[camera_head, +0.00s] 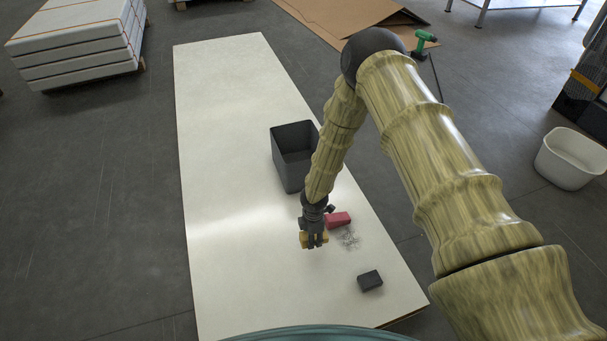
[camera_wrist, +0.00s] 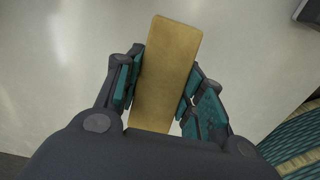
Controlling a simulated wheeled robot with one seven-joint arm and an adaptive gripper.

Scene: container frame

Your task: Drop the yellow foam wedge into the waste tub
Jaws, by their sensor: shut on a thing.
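The yellow foam wedge (camera_wrist: 166,70) is a long tan-yellow block between the teal finger pads of my gripper (camera_wrist: 165,92) in the wrist view. In the head view my gripper (camera_head: 314,243) points down over the white board, with a bit of the yellow wedge (camera_head: 304,240) showing beside the fingers. I cannot tell its exact height above the board. A dark grey open-topped tub (camera_head: 290,172) stands on the board beyond my gripper, partly covered by my arm. A white open tub (camera_head: 567,165) stands on the floor at the right.
A red block (camera_head: 338,219) and small clear scraps (camera_head: 349,240) lie on the board (camera_head: 225,120) just right of my gripper. A dark block (camera_head: 370,281) lies nearer the front right edge. The left side of the board is clear. A stack of white slabs (camera_head: 75,45) is at upper left.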

